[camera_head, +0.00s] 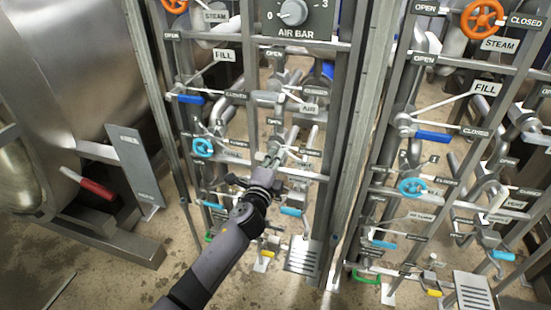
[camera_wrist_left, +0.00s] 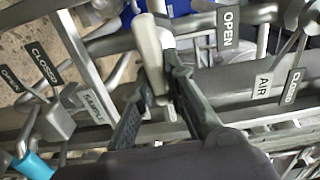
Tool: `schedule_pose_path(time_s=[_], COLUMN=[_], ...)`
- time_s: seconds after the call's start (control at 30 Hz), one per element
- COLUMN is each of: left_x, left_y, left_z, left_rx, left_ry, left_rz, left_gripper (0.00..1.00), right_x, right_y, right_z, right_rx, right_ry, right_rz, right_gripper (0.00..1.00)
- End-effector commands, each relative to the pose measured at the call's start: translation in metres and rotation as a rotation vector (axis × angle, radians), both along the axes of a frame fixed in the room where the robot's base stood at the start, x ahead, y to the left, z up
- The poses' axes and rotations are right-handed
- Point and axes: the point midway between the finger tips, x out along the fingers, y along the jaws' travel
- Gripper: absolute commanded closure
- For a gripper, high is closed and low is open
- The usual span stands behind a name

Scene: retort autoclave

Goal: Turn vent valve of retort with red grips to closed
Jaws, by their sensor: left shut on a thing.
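The retort (camera_head: 80,65) with a red grip (camera_head: 97,188) stands at the left in the head view. Beside it is a metal frame of pipes and valves. My left gripper (camera_head: 270,163) reaches into the middle of this frame. In the wrist view my left gripper (camera_wrist_left: 155,98) is shut on a pale grey valve lever (camera_wrist_left: 150,48), which stands up between the fingers. OPEN (camera_head: 274,121) and CLOSED (camera_head: 310,151) plates are near the gripper. I cannot read a VENT label on this frame, so I cannot tell which valve the lever belongs to. My right gripper is not in view.
An AIR BAR dial (camera_head: 293,12) is above. Blue (camera_head: 190,98) and light blue (camera_head: 203,147) handles are to the left of the gripper. A second valve frame (camera_head: 368,120) stands at the right. Pipes and bars crowd the gripper; bare floor (camera_head: 120,285) lies at lower left.

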Motion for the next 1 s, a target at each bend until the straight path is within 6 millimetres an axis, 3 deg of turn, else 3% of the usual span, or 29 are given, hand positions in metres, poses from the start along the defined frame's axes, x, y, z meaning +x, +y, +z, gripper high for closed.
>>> schedule_pose_path(time_s=[0.57,0.6,0.9,1.0], left_x=[-0.0008,-0.0008,-0.0004,-0.0003], left_y=[-0.0003,-0.0002,-0.0001,-0.0002], left_z=[-0.0036,-0.0037,-0.0023,-0.0018], left_rx=[0.037,0.037,0.035,0.034], left_ry=[-0.008,-0.008,-0.009,-0.009], left_rz=[-0.001,-0.001,0.0,0.0], left_gripper=[1.0,0.87,0.67,0.67], right_x=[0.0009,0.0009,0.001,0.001], right_y=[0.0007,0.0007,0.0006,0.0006], right_z=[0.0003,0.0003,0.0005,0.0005], right_rx=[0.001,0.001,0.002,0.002], right_ry=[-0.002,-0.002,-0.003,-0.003], right_rz=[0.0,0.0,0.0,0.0], right_gripper=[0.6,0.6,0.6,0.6])
